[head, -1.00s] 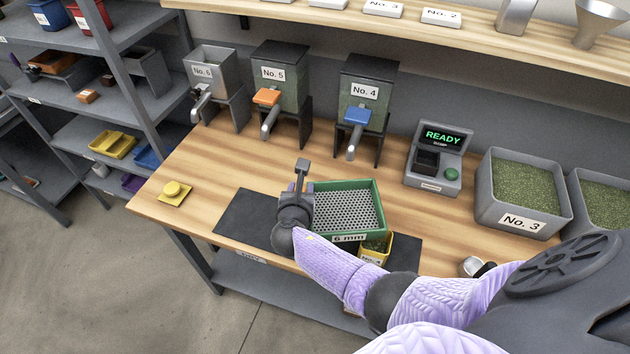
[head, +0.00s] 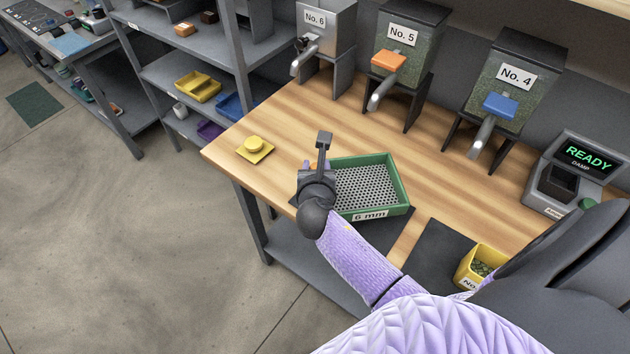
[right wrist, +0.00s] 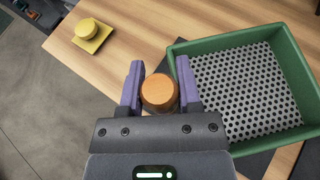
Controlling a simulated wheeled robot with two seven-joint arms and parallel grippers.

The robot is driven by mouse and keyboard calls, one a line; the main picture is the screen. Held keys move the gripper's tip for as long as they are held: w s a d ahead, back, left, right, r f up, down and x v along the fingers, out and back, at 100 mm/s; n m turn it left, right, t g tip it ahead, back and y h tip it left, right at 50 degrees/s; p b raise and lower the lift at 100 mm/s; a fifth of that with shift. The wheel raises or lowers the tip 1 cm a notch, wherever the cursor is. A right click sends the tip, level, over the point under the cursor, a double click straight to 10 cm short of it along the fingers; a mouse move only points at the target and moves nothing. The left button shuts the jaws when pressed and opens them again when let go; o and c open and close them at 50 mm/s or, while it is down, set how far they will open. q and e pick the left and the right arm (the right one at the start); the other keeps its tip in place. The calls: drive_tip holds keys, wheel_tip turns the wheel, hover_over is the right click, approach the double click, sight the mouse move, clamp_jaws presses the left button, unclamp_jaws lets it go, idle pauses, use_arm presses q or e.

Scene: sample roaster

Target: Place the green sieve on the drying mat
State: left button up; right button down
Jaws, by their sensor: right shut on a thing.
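The green sieve (head: 370,186), a tray with a perforated grey floor and a "6 mm" label, is over the left dark mat (head: 394,236) near the table's front edge. I cannot tell whether it touches the mat. My right gripper (head: 318,172) is at the sieve's left side. In the right wrist view, its purple fingers stand on either side of a round wooden knob (right wrist: 160,91), apparently the sieve's handle, next to the green wall (right wrist: 181,62). The sieve looks roughly level. My arm hides part of the mat. My left gripper is not in view.
A second dark mat (head: 438,254) lies to the right with a yellow cup (head: 484,264) on it. Hoppers No. 5 (head: 404,65) and No. 4 (head: 505,85) stand behind. Wood between them and the sieve is clear.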

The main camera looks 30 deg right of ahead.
wheel_tip(320, 180, down, 6)
drive_tip(key=b, duration=0.3)
drive_tip(key=shift+r, duration=0.4)
drive_tip(key=shift+f, duration=0.1)
drive_tip(key=shift+c, duration=1.5)
unclamp_jaws()
